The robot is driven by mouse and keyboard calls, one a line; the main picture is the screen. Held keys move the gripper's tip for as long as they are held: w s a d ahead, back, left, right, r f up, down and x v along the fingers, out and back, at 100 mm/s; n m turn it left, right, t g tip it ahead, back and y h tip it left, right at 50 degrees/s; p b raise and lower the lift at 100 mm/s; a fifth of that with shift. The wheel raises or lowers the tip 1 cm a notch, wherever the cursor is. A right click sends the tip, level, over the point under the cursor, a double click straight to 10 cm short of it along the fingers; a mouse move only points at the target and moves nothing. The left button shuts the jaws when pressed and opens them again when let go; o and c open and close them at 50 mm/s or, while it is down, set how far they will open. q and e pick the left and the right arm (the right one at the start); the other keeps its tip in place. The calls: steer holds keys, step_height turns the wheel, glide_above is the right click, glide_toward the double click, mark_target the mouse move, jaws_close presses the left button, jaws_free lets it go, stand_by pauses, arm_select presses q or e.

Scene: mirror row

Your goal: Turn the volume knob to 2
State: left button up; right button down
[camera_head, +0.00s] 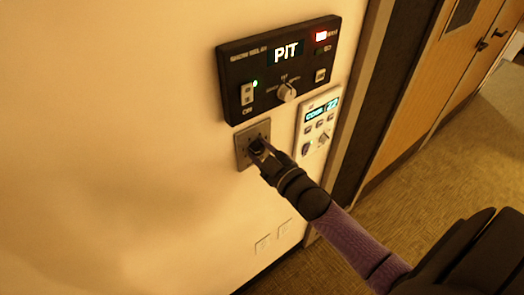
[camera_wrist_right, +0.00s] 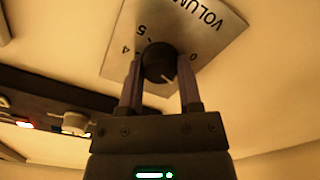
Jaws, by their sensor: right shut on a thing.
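The volume knob (camera_wrist_right: 158,62) is a round black knob on a grey square wall plate (camera_wrist_right: 218,45) lettered VOLUME. In the right wrist view the plate appears turned over, with 0 right of the knob and 4 and 5 at its left and upper left. A pale pointer mark on the knob points down and slightly right there. The numbers on that side are hidden. My right gripper (camera_wrist_right: 160,68) is shut on the knob, one finger on each side. In the head view the right gripper (camera_head: 257,147) covers most of the knob on the plate (camera_head: 241,155). My left gripper is not in view.
A black panel (camera_head: 235,72) reading PIT, with its own knob (camera_head: 287,92), is just above the plate. A white control unit (camera_head: 315,120) is close on the right. A door frame and wooden doors (camera_head: 415,85) stand further right. The wall at left is bare.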

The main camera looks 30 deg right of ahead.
steer(key=m+p, duration=0.1)
steer(key=m, duration=0.1)
steer(key=shift+r+m, duration=0.1)
steer(key=shift+m, duration=0.2)
steer(key=m+p, duration=0.1)
steer(key=m, duration=0.2)
steer(key=shift+p, duration=0.4)
steer(key=m, duration=0.3)
steer(key=shift+p, duration=0.35)
steer(key=shift+m, duration=0.6)
steer(key=shift+c, duration=1.4)
jaws_free()
